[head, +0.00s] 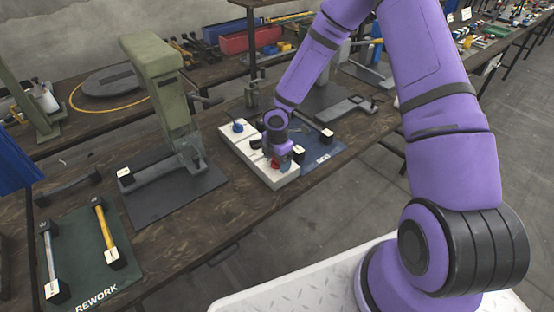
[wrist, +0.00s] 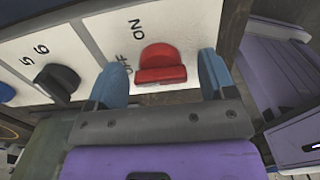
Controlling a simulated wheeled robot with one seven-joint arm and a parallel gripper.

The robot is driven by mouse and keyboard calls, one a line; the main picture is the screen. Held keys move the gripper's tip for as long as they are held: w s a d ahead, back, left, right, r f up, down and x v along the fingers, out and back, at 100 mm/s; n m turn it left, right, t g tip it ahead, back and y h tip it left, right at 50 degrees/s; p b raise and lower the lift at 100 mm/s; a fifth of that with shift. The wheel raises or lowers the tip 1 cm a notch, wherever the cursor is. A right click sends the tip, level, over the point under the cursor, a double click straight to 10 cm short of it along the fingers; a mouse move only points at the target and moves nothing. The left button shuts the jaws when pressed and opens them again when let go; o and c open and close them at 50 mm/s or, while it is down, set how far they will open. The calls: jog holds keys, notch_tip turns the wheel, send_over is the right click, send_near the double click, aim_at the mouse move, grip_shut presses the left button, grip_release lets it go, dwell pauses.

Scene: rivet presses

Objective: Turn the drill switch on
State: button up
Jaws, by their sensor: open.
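The drill switch is a red rotary knob (wrist: 160,62) on a white panel (wrist: 188,22), with ON and OFF printed beside it. The raised bar of the knob lies across the wrist picture, and its left end is near OFF. My gripper (wrist: 160,76) is open, with one blue fingertip on each side of the red knob; I cannot tell whether they touch it. In the head view, my gripper (head: 278,153) is over the right end of the white control box (head: 237,146), and a bit of the red knob (head: 275,163) shows.
A black knob (wrist: 57,82) with numbers and a blue knob (wrist: 6,92) sit left along the panel. In the head view, a green press (head: 160,70) stands left of the box. A dark green REWORK mat (head: 80,240) holds handled parts at the front left.

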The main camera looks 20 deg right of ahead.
jog(key=c, duration=0.9)
jog(key=shift+c, duration=0.2)
jog(key=shift+m, duration=0.4)
jog(key=m, duration=0.6)
jog(key=shift+m, duration=0.3)
jog(key=m, duration=0.6)
jog(key=shift+m, duration=0.4)
